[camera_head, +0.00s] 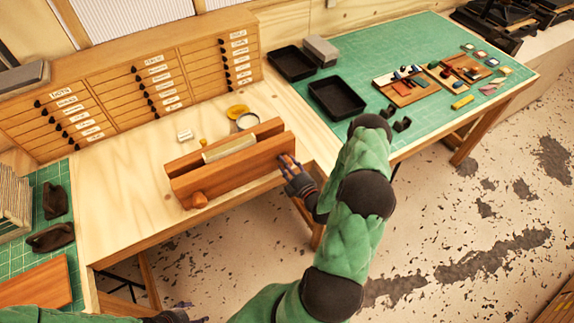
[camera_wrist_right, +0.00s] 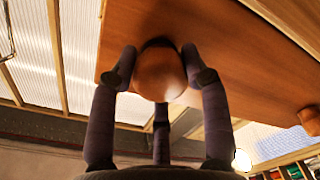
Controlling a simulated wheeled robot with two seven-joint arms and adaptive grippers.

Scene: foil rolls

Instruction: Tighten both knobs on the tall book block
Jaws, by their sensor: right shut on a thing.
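A wooden press (camera_head: 225,172) stands near the front edge of the pale wooden bench, with a cream book block (camera_head: 229,148) upright between its two boards. A round wooden knob (camera_head: 198,200) sits at the left end of the front board; it also shows in the right wrist view (camera_wrist_right: 311,121). My right gripper (camera_head: 290,165) is at the right end of the front board, its fingers shut on the right knob (camera_wrist_right: 160,76). The wrist view shows fingers on both sides of that knob. My left gripper (camera_head: 182,315) shows only partly at the bottom edge; its fingers are unclear.
Labelled drawers (camera_head: 130,80) stand behind the press. A yellow tape roll (camera_head: 237,111), a round dish (camera_head: 247,121) and a small spool (camera_head: 184,135) lie behind it. Black trays (camera_head: 337,98) sit on the green mat (camera_head: 430,40) at right. Bare bench lies left of the press.

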